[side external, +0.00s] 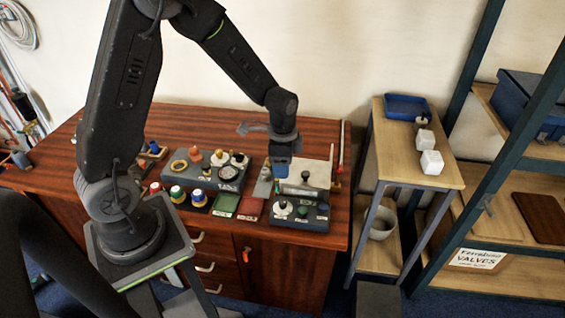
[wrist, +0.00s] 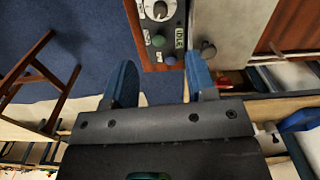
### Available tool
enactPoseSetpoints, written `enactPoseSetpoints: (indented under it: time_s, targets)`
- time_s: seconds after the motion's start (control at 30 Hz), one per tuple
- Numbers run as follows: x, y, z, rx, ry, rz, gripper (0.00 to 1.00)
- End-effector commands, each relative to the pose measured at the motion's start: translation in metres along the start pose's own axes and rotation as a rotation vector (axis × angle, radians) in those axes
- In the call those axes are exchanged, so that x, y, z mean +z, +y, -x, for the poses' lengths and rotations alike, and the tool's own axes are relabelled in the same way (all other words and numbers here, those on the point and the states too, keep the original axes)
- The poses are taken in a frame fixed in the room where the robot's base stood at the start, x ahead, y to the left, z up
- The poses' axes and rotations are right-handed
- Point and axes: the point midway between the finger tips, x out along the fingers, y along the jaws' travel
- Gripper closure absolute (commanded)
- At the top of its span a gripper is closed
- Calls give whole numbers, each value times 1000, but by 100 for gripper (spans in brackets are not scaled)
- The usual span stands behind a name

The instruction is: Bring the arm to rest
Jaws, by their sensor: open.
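My gripper (side external: 282,168) hangs from the arm over the right part of the wooden bench (side external: 205,112) in the side external view. It is above and behind a dark control box (side external: 300,222) with a pale dial and dark green buttons. In the wrist view my gripper (wrist: 160,80) shows two blue fingers spread apart with nothing between them. The control box (wrist: 150,32) lies beyond the fingertips there, with its dial, a green button, a blue button and a small screen that seems to read IDLE. The gripper looks apart from the box.
A dark tray (side external: 226,178) with several fittings is left of my gripper. Green (side external: 225,205) and red (side external: 250,208) pads and several capped bottles stand along the front. A side table (side external: 425,155) holds a blue tray and white cubes.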

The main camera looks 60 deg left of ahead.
Motion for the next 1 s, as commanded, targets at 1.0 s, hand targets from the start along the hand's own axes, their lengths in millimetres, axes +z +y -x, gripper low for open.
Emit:
enactPoseSetpoints:
  time_s: [1.0]
  targets:
    - [58,126,200,-184,366,566,48]
